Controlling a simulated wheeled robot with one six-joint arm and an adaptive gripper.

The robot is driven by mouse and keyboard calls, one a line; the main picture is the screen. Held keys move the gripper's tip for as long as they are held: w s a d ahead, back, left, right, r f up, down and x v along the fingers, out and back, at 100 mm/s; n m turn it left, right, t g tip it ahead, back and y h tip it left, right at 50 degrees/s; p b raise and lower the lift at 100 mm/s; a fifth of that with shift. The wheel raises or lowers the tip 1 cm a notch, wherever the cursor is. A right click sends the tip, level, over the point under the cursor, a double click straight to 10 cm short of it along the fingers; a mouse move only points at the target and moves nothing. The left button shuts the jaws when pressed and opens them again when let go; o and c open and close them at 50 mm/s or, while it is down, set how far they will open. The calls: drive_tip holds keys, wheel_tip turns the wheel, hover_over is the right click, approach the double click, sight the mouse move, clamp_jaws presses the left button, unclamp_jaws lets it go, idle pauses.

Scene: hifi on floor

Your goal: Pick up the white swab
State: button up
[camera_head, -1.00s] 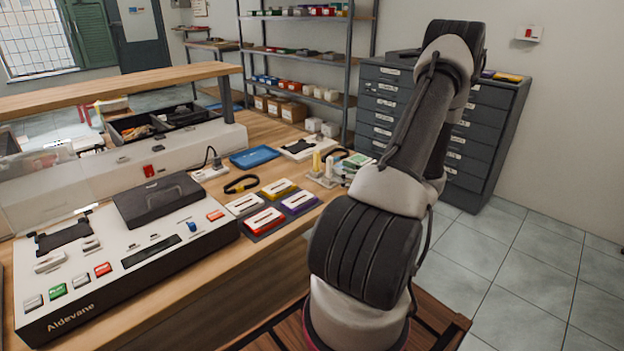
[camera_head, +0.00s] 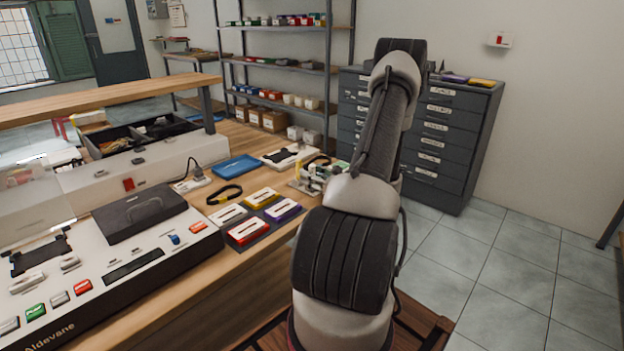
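No swab can be made out for sure. A flat white case with a slot (camera_head: 228,218) lies on a dark mat (camera_head: 272,232) on the workbench, beside similar yellow (camera_head: 262,197), red (camera_head: 248,230) and purple (camera_head: 283,210) ones. A small rack with pale and yellow items (camera_head: 312,178) stands behind them, partly hidden by my arm; its contents are too small to tell. My arm rises at the centre right and bends away at the top. My gripper does not show.
The large white device (camera_head: 100,265) fills the bench's left front. A blue tray (camera_head: 236,166), a black strap (camera_head: 224,195) and a white tray (camera_head: 290,155) lie farther back. A grey drawer cabinet (camera_head: 430,135) stands beyond my arm. The tiled floor (camera_head: 510,270) at the right is clear.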

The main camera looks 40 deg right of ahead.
clamp_jaws()
drive_tip(key=shift+r, duration=0.1)
